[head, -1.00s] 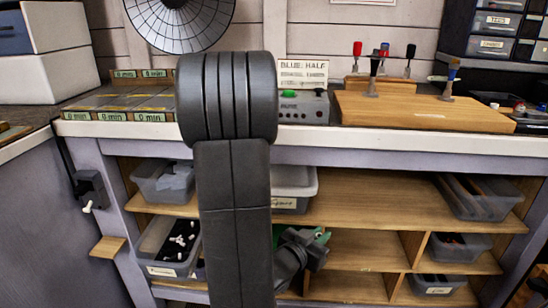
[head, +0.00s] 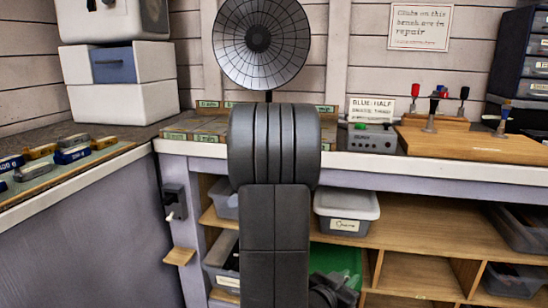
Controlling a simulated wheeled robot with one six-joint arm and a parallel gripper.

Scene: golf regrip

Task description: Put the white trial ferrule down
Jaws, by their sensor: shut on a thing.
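The white trial ferrule cannot be made out in this view. My gripper (head: 340,291) shows only in part, dark and low in the picture, just right of my arm's thick grey link. It is in front of the open shelves under the bench. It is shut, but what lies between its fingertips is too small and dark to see. My upright arm hides the middle of the scene.
The back bench holds labelled trays (head: 196,128), a grey box (head: 372,138) and a wooden block with upright tools (head: 470,143). Several club heads (head: 72,156) lie on the left bench. Bins, including a white-lidded one (head: 346,205), stand on shelves below. Some shelf board is bare.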

